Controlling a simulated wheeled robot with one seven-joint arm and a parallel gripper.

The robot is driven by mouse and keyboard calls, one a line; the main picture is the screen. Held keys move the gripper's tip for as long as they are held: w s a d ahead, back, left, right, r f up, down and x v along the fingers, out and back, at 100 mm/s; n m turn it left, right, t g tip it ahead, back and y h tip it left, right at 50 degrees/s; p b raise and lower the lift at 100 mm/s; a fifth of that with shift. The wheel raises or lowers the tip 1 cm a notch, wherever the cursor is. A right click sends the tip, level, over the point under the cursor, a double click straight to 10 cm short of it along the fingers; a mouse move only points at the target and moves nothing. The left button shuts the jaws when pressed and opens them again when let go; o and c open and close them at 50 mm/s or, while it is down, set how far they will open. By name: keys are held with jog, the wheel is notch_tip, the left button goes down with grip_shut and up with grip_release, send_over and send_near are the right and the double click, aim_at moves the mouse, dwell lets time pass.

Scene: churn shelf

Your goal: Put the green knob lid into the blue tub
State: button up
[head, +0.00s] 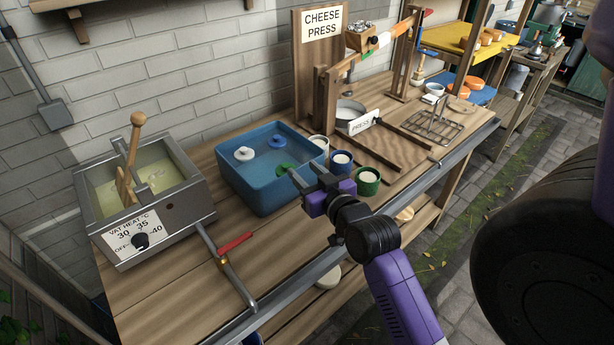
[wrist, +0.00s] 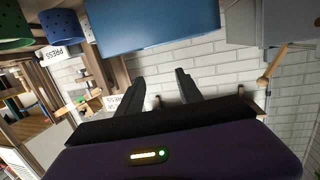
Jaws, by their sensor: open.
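The blue tub (head: 262,190) stands on the wooden bench, and its side shows at the top of the wrist view (wrist: 150,25). A green knob lid (head: 284,168) shows at the tub's front right inner side, just behind the rim; whether it lies flat on the floor is hard to tell. A white knob lid (head: 244,153) and a blue knob lid (head: 276,142) lie inside the tub. My gripper (head: 305,172) is just outside the tub's right front side, close to the green lid. Its fingers (wrist: 160,84) are apart with nothing between them.
White, blue and green cups (head: 368,182) stand right of the tub, close to my gripper. The cheese press (head: 345,85) stands behind them. A vat (head: 150,205) stands at left, with a red-handled valve (head: 235,244) in front. The bench between is clear.

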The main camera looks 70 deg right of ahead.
jog(key=s+a+f+n+t+y, duration=0.1)
jog(key=s+a+f+n+y, duration=0.15)
jog(key=a, duration=0.75)
jog(key=s+a+f+n+t+y, duration=0.1)
jog(key=a+f+n+y, duration=0.15)
jog(key=a, duration=0.75)
jog(key=s+a+r+n+y, duration=0.2)
jog(key=s+a+y, duration=0.4)
jog(key=s+a, duration=0.4)
jog(key=a+n, duration=0.1)
jog(key=a, duration=0.3)
jog(key=shift+s+a+n+t, duration=0.3)
jog(key=shift+s+a+t, duration=0.1)
jog(key=shift+c, duration=0.7)
